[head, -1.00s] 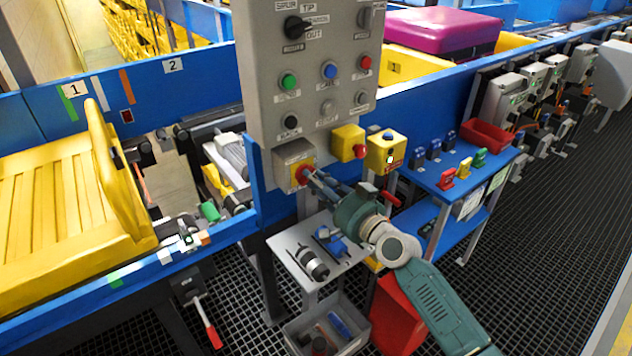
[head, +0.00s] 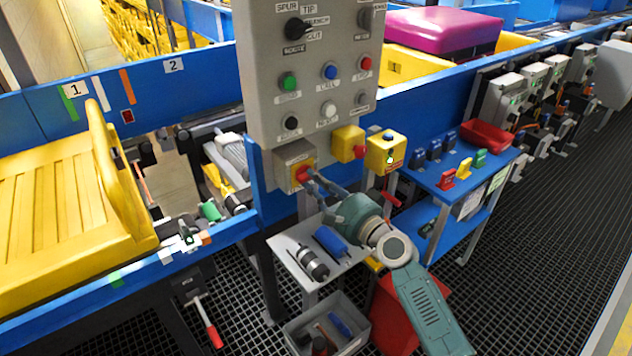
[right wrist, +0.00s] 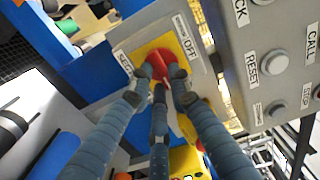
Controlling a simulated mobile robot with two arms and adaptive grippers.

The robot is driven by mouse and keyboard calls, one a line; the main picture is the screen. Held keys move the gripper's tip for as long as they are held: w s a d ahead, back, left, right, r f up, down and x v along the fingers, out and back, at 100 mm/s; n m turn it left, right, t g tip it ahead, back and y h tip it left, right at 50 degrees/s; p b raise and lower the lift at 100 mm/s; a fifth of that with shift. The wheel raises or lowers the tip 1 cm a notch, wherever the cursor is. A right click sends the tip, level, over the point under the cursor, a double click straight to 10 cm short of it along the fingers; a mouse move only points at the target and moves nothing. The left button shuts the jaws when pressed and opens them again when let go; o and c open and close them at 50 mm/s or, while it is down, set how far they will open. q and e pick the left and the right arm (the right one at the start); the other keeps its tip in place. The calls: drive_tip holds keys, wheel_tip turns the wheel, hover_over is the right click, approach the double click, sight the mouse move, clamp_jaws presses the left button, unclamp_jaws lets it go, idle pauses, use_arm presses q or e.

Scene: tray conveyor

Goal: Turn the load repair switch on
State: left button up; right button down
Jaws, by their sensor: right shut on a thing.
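The switch is a grey box with a yellow plate (head: 285,162) and a red knob (head: 301,174), low on the grey control panel. In the right wrist view the red knob (right wrist: 160,64) sits on the yellow plate, with an "OFF" label beside it. My right gripper (head: 313,181) reaches up to the knob from below right. In the right wrist view its fingers (right wrist: 162,78) close around the knob and partly cover it. The knob's exact setting is hard to read. My left gripper is not in view.
The grey panel (head: 260,60) carries several buttons and selectors above the switch. Yellow boxes (head: 384,152) with buttons are to the right. A small shelf with tools (head: 285,243) lies below my right gripper. A blue table (head: 433,178) stands farther right.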

drive_tip(key=shift+f, duration=0.1)
idle(0.4)
drive_tip(key=c, duration=1.6)
unclamp_jaws()
drive_tip(key=v, duration=1.2)
